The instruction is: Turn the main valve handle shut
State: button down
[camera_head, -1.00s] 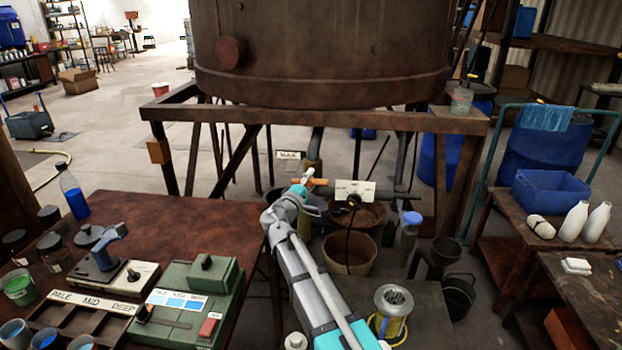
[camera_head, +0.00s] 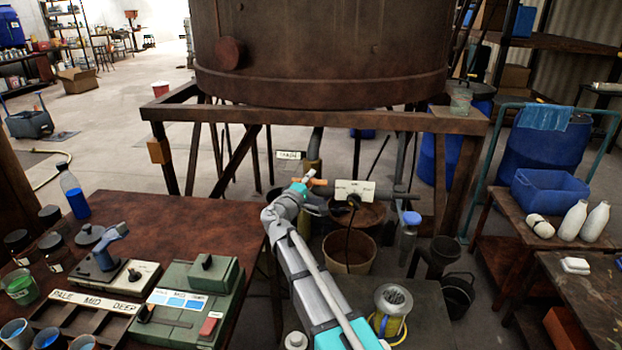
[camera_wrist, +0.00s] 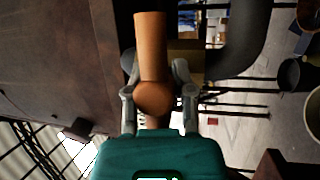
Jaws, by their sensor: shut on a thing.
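The main valve handle, an orange bar with a rounded end (camera_wrist: 151,45), lies between the two grey fingers of my gripper (camera_wrist: 155,88) in the wrist view. My gripper is shut on it. In the head view, a small piece of the orange handle (camera_head: 319,182) shows beside my gripper (camera_head: 307,180), under the vat. My gripper hides the rest of the handle there. A white label plate (camera_head: 288,155) hangs just behind, its text too blurred to read surely.
A large rusty vat (camera_head: 320,50) stands above on a brown frame (camera_head: 350,118). A grey pipe (camera_head: 385,187), a white marked plate (camera_head: 354,190) and a brown bucket (camera_head: 349,250) are right of my gripper. A cluttered workbench (camera_head: 215,215) is to the left.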

jog(key=shift+f, duration=0.15)
jog(key=c, duration=0.6)
grip_release()
